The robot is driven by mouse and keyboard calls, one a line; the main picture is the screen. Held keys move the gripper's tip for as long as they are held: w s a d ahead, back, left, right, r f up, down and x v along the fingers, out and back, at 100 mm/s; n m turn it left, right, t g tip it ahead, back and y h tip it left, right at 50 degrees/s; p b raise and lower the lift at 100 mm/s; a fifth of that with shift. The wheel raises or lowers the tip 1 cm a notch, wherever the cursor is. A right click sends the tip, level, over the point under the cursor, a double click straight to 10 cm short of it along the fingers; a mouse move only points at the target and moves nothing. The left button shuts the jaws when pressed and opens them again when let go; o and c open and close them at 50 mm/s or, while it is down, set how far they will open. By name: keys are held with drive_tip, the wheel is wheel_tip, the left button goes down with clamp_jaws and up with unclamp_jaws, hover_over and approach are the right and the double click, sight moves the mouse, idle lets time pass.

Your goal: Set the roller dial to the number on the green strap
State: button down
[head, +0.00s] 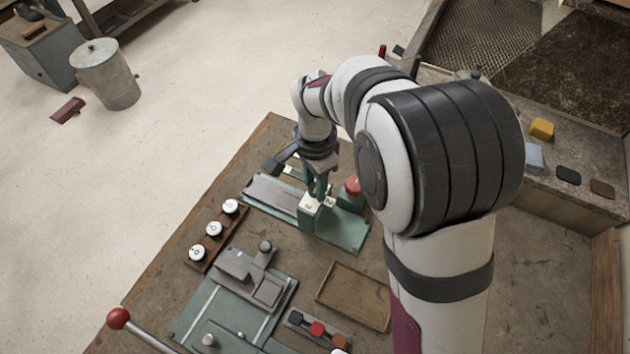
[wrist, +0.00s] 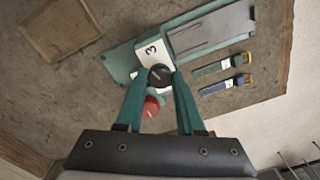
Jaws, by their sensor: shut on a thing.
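The machine with the roller dial is a green base with a grey plate (wrist: 208,32) and a white-topped block (head: 309,203). In the wrist view the white face (wrist: 151,47) carries a dark digit that looks like a 3, turned sideways. A round black knob (wrist: 160,76) sits beside that face. My gripper (wrist: 160,83) has its teal fingers closed on both sides of the knob; it also shows over the block in the head view (head: 318,192). The green strap (wrist: 220,67) with a brass buckle lies on the table beside the machine. Any number on it is too small to read.
A red button (wrist: 151,106) stands close to my fingers. A blue strap (wrist: 222,87) lies beside the green one. An empty wooden tray (head: 352,294), a rack with several white round pieces (head: 213,229) and another green machine (head: 225,302) stand nearby.

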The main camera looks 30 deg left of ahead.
drive_tip(key=shift+m, duration=1.5)
drive_tip(key=c, duration=0.5)
unclamp_jaws()
drive_tip(key=shift+r, duration=0.15)
wheel_tip(320, 180, up, 16)
drive_tip(key=shift+f, duration=0.25)
